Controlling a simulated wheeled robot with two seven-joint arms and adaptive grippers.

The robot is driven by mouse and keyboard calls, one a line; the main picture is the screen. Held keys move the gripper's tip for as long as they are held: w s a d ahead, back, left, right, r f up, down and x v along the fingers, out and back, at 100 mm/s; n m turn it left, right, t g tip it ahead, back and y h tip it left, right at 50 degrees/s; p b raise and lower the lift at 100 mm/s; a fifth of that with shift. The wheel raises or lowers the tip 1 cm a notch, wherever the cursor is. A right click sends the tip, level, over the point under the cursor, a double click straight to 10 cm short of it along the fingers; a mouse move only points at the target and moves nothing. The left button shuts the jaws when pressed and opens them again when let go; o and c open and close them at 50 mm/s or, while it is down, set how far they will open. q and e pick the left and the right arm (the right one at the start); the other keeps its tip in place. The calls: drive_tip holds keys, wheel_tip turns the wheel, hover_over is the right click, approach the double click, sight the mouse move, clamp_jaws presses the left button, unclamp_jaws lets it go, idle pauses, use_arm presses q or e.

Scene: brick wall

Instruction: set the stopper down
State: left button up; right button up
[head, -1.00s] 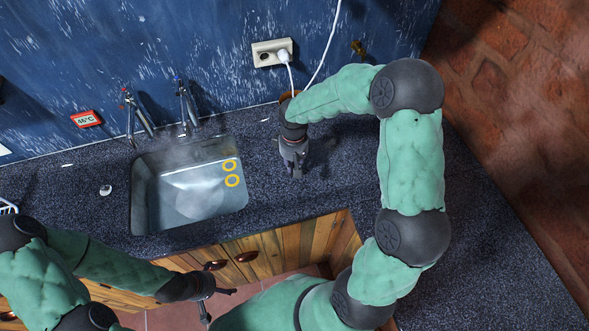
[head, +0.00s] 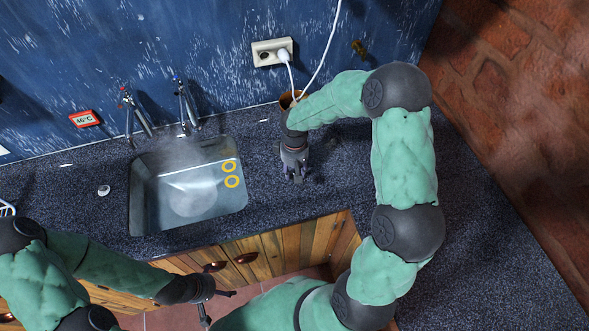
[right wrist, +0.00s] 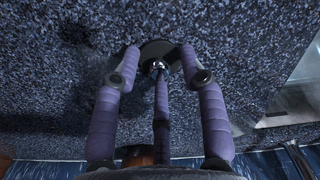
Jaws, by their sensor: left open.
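The stopper (right wrist: 153,48) is a dark disc with a shiny metal knob, seen in the right wrist view. My right gripper (right wrist: 159,60) has its purple fingers around the disc, with the fingertips at its rim, and appears shut on it. A dark shadow lies apart from the disc, so it appears to be above the speckled counter. In the head view my right gripper (head: 295,176) hangs over the counter (head: 262,190) right of the sink; the stopper is not clear there. My left gripper (head: 218,305) is open and empty in front of the cabinets.
The steel sink (head: 150,213), with two yellow rings on its right side, lies left of my right gripper. A brown pot (head: 287,99) stands behind my right forearm. Taps (head: 185,105) and a socket (head: 271,52) with a white cable are at the wall. A small round item (head: 104,190) lies left.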

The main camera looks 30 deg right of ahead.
sight(294, 171)
drive_tip(key=shift+r, duration=0.25)
wheel_tip(294, 171, up, 12)
drive_tip(key=p, duration=0.2)
drive_tip(key=shift+p, duration=0.3)
